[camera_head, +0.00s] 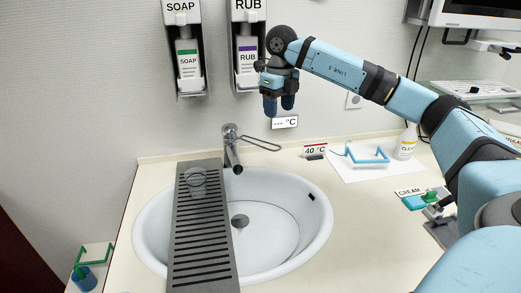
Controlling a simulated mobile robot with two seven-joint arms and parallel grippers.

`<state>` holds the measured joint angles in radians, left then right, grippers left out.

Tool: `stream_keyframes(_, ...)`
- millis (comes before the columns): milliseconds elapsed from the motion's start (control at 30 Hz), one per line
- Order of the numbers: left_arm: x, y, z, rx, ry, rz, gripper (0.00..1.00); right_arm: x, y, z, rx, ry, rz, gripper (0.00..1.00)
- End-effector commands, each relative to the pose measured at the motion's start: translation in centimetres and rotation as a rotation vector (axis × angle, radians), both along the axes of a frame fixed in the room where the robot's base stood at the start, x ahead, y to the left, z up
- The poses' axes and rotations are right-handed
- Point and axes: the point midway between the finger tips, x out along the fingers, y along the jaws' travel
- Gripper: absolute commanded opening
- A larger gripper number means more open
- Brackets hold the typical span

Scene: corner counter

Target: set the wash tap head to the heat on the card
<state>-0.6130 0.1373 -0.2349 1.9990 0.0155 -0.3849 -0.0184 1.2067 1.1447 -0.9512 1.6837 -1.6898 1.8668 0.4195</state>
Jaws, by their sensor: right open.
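The wash tap (232,155) stands at the back rim of the basin. Its head (230,131) carries a long wire-loop lever (262,144) that points to the right. The card (315,150) on the counter right of the tap reads 40 °C. A small wall display (285,122) shows dashes and °C. My right gripper (278,104) points down, open and empty, in front of the wall. In the picture it is above the display and up and right of the tap head, apart from the lever. My left gripper is not in view.
A slotted grey board (203,238) lies across the left of the white basin (317,222), with a clear round item (196,183) on it. SOAP (188,58) and RUB (247,55) dispensers hang above.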

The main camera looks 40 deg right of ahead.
Motion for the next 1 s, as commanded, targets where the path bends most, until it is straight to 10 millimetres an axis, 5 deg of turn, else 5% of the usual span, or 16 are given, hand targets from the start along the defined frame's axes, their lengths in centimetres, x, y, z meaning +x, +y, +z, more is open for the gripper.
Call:
stream_keyframes(167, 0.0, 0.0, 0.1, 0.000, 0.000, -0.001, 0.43, -0.1, -0.2, -1.7, -0.006, 0.006, -0.004, 0.57)
stream_keyframes(700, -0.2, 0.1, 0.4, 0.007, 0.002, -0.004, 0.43, -0.1, -0.1, -12.0, -0.003, 0.004, -0.001, 0.57)
stream_keyframes(1000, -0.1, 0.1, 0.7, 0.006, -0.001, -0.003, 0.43, 0.0, -0.1, -13.7, -0.002, 0.001, -0.001, 0.57)
